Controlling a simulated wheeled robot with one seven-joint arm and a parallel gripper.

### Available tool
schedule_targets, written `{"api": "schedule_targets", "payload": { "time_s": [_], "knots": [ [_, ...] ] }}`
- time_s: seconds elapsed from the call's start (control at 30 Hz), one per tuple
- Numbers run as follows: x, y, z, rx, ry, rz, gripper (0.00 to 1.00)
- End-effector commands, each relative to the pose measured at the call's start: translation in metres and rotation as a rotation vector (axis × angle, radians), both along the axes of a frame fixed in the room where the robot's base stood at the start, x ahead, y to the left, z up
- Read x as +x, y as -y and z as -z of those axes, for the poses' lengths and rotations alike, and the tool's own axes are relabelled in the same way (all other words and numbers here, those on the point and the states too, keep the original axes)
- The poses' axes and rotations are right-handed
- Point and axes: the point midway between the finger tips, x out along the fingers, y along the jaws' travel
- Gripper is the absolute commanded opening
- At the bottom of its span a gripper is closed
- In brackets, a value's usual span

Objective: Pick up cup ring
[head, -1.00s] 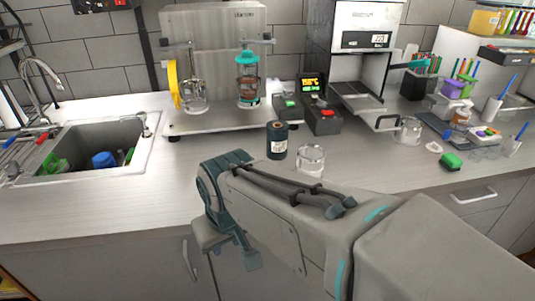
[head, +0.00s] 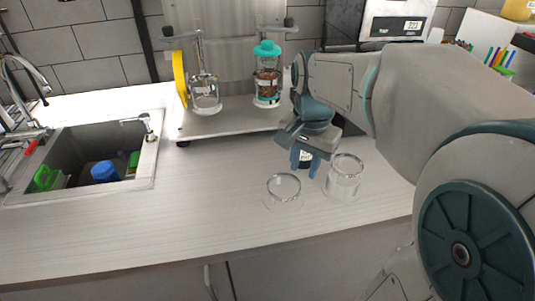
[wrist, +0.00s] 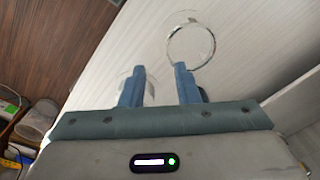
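A clear, low, round piece (head: 283,188), likely the cup ring, sits on the counter. In the wrist view a clear ring (wrist: 191,43) lies beyond the fingertips, nearer the right one. A taller clear glass (head: 343,180) stands to its right, close to my gripper. My gripper (head: 304,166) points down over the counter, between and behind these two pieces. In the wrist view my gripper (wrist: 158,72) is open, with a wide gap between its fingers. Nothing is clearly held. A faint clear shape behind the left finger is partly hidden.
The sealing stand (head: 225,122) is at the back, with a yellow wheel and a teal-topped cylinder (head: 267,75). A sink (head: 100,148) is at left. The front-left counter is clear.

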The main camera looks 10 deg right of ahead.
Motion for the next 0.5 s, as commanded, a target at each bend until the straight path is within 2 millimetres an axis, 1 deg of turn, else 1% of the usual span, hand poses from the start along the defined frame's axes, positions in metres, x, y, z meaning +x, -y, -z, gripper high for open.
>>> {"api": "schedule_targets", "payload": {
  "time_s": [0.03, 0.1, 0.17, 0.23, 0.37, 0.5],
  "knots": [
    [0.009, 0.004, -0.004, 0.003, -0.018, 0.066, 0.29],
    [0.016, 0.007, -0.007, 0.006, -0.037, 0.135, 0.29],
    [0.02, 0.009, -0.007, 0.007, -0.046, 0.172, 0.29],
    [0.022, 0.009, -0.002, 0.007, -0.054, 0.194, 0.29],
    [0.021, 0.008, 0.021, 0.007, -0.057, 0.197, 0.29],
    [0.021, 0.007, 0.05, 0.007, -0.057, 0.194, 0.29]
  ]
}}
